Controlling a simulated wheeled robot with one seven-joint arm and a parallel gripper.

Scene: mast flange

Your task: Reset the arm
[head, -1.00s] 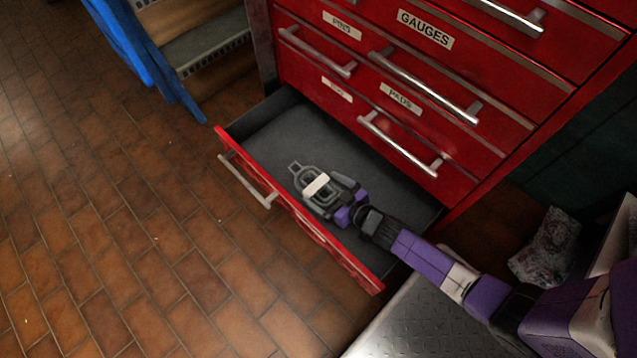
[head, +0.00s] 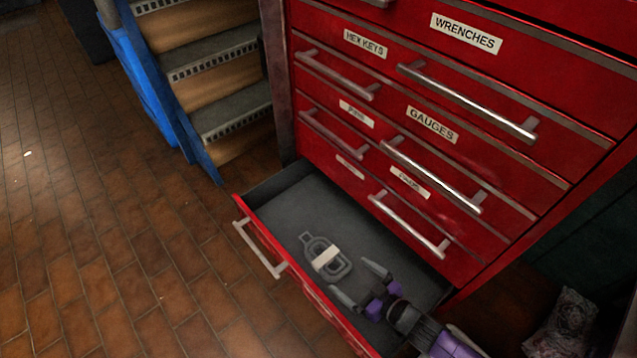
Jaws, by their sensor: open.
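My gripper (head: 360,284) is open and empty, low at the right part of the open bottom drawer (head: 290,196) of the red cabinet. Its two grey fingers point up and left in the picture. A grey looped metal part (head: 312,243) with a white band (head: 325,257) lies flat on the drawer's grey floor, left of the fingertips and apart from them. My purple and grey arm runs out of the picture at the lower right.
The red cabinet (head: 585,105) has several shut, labelled drawers with bar handles above the open one. Blue-sided steps (head: 224,115) stand at the upper left. A crumpled clear bag (head: 563,322) lies at the lower right.

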